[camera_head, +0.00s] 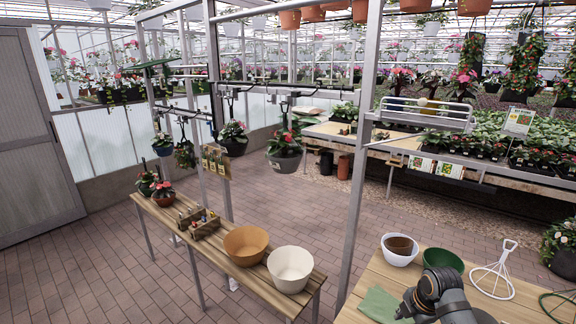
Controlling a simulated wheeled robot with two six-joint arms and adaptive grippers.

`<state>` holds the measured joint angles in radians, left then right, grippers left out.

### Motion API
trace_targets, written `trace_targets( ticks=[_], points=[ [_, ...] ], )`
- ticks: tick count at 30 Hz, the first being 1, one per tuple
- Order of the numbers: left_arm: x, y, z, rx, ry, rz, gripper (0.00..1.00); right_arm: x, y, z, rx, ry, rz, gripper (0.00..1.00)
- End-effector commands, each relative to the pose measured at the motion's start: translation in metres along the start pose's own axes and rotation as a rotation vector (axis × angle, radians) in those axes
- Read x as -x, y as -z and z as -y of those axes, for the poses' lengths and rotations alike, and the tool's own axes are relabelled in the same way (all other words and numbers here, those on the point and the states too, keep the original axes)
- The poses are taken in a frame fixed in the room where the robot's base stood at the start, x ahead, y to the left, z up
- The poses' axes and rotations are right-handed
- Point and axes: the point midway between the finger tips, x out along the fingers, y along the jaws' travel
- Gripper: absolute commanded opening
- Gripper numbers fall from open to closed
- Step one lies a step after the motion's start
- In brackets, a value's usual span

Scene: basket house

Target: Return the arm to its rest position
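No fingers can be made out there, and I see nothing held. My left arm and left gripper are not in view.
Close to the arm on the near table stand a white pot (399,250), a green pot (442,260) and a white wire stand (494,272). A long bench (205,253) bears bowls and plants. A metal post (357,150) rises between the tables. Paved floor lies behind.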

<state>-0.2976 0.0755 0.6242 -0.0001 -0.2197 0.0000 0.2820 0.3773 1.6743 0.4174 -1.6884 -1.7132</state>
Motion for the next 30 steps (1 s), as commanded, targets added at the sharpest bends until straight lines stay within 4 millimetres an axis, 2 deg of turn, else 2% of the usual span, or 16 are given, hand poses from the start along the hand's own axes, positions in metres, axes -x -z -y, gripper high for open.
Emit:
trace_targets(
  ticks=[6, 11, 17, 20, 23, 26, 27, 29, 30],
  points=[
    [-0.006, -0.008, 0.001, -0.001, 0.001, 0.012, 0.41, -0.042, -0.002, 0.015, -0.136, 0.01, 0.002, 0.28],
    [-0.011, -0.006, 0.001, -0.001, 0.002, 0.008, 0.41, -0.081, -0.003, 0.033, -0.268, 0.018, 0.011, 0.28],
    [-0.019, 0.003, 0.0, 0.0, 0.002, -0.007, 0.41, -0.149, -0.003, 0.074, -0.494, 0.031, 0.033, 0.28],
    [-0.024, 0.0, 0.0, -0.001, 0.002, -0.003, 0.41, -0.19, -0.001, 0.106, -0.632, 0.039, 0.052, 0.28],
    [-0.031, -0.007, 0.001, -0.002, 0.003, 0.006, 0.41, -0.24, 0.005, 0.155, -0.801, 0.05, 0.081, 0.28],
    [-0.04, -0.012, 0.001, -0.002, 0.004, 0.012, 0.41, -0.296, 0.018, 0.226, -1.003, 0.06, 0.12, 0.28],
    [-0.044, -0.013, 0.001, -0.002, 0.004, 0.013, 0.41, -0.316, 0.025, 0.258, -1.086, 0.062, 0.138, 0.28],
    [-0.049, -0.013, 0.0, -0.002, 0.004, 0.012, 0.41, -0.341, 0.038, 0.307, -1.204, 0.062, 0.16, 0.28],
    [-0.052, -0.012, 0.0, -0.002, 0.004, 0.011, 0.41, -0.355, 0.048, 0.34, -1.28, 0.063, 0.173, 0.28]
  ],
)
